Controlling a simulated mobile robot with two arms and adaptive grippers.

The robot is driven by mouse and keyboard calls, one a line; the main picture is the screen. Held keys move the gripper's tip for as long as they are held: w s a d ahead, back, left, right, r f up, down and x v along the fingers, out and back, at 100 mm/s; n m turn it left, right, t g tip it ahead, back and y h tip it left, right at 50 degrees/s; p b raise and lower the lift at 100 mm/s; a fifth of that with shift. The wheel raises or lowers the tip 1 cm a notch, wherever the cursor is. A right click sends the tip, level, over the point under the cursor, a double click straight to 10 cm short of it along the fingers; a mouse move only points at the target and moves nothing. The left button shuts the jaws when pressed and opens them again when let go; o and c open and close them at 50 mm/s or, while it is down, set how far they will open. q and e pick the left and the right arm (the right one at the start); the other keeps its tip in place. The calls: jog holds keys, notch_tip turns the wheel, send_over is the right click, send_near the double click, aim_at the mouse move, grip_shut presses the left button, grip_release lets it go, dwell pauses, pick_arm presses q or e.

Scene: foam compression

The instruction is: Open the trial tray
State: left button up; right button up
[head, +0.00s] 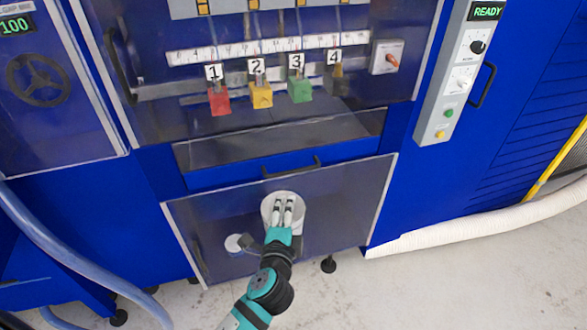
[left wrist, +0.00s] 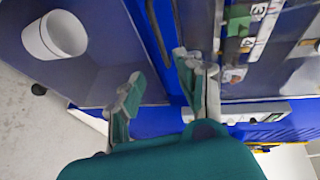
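The trial tray seems to be the drawer with the blue front (head: 235,178) below the numbered blocks; I cannot fully tell its outline. A dark bar handle (head: 290,168) is on that front, and a dark bar (left wrist: 157,32) that looks like it shows in the left wrist view. My left gripper (head: 284,205) is in front of the handle, apart from it and overlapping a white cup (head: 268,202) in the head view. In the left wrist view my left gripper (left wrist: 160,85) has its fingers apart, with nothing between them. My right gripper is not in view.
The cup also shows in the left wrist view (left wrist: 66,33). Red (head: 218,100), yellow (head: 261,95) and green (head: 299,90) blocks are above. A white hose (head: 470,226) lies at right.

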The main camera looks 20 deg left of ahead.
aim_at(293, 173)
pick_arm(q)
jog(key=x, duration=1.7)
jog(key=shift+w+f+p, duration=0.15)
jog(key=shift+p, duration=0.2)
grip_shut()
